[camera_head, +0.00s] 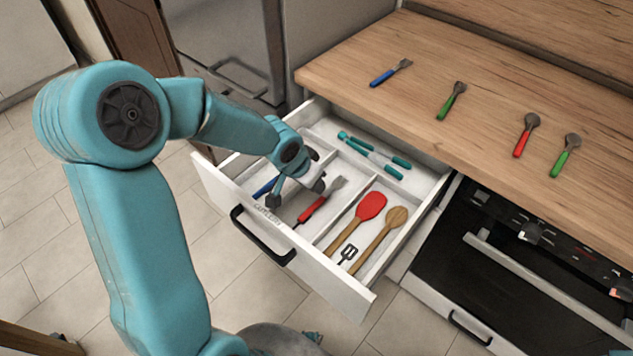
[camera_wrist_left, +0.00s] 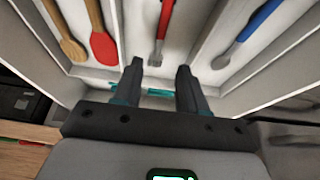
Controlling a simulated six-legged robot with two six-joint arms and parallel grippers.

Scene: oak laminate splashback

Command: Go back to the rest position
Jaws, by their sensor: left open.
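My left gripper (camera_head: 296,193) is inside the open drawer (camera_head: 335,283), above its left compartments. In the wrist view its two fingers (camera_wrist_left: 159,69) are apart with nothing between the tips. A red-handled utensil (camera_head: 318,204) lies in the drawer just right of the gripper; it also shows beyond the fingertips in the wrist view (camera_wrist_left: 164,22). A blue-handled utensil (camera_head: 265,187) lies in the leftmost compartment, partly hidden by the gripper, and in the wrist view (camera_wrist_left: 252,25) it is right of the fingers. My right gripper is not in view.
The drawer also holds a red spatula (camera_head: 370,207), a wooden spoon (camera_head: 396,218) and teal-handled utensils (camera_head: 377,155). On the worktop (camera_head: 480,65) lie a blue fork (camera_head: 390,74), two green spoons (camera_head: 450,101) (camera_head: 566,156) and a red spoon (camera_head: 525,135). An oven (camera_head: 510,260) stands right.

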